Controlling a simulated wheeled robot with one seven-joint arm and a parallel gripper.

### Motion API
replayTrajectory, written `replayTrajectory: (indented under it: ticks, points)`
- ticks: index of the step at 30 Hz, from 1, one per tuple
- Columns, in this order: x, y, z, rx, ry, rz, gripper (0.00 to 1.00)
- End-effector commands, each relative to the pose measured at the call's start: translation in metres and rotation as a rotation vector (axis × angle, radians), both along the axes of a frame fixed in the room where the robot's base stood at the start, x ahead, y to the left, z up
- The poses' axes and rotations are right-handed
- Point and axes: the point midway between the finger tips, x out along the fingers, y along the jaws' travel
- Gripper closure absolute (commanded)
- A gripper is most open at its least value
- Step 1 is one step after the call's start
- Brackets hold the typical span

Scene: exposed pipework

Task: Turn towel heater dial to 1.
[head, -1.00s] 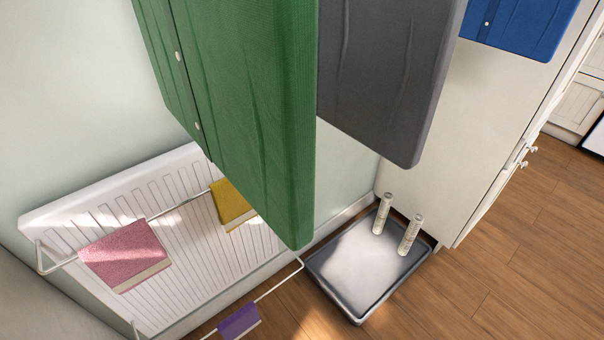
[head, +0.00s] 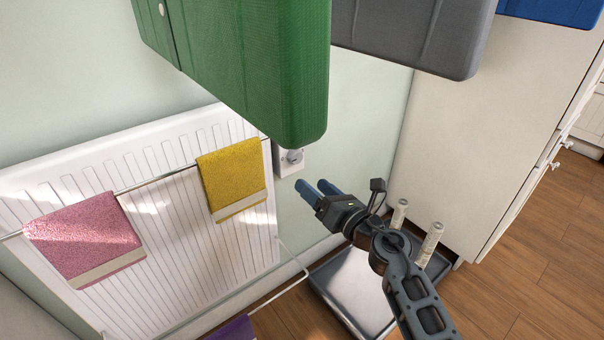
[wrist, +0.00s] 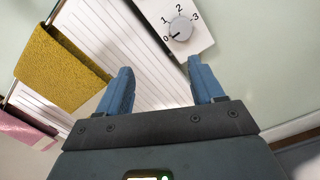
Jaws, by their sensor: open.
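The towel heater dial (wrist: 180,29) is a round grey knob on a white control plate (wrist: 200,42), with marks 0, 1, 2 and 3 around it. Its pointer seems to lie near 0, but it is small. In the head view the dial (head: 293,156) sits on the wall just right of the white heater panel (head: 140,165), close below the green hanging cover. My gripper (head: 316,187) is open and empty, a little below and right of the dial, apart from it. In the wrist view its two blue fingers (wrist: 159,68) point up, with the dial beyond them.
A green cover (head: 270,70) and a grey one (head: 410,35) hang above. Yellow (head: 232,175) and pink (head: 85,235) towels hang on a rail. A grey tray (head: 350,290) with two upright pipes lies on the floor beside a tall cabinet (head: 450,130).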

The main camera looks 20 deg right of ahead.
Motion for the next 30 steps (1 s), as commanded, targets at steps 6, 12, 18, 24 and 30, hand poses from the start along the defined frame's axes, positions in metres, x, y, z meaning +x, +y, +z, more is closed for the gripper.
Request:
replayTrajectory:
  ticks: [6,12,18,24,30]
  points:
    - [0.036,-0.026,-0.002,-0.227,-0.028,-0.007,0.33]
    - [0.055,-0.024,-0.003,-0.256,-0.031,-0.007,0.33]
    - [0.084,-0.014,-0.003,-0.254,-0.032,-0.007,0.33]
    - [0.106,-0.007,-0.003,-0.253,-0.031,-0.007,0.33]
    - [0.113,-0.005,-0.002,-0.25,-0.03,-0.008,0.33]
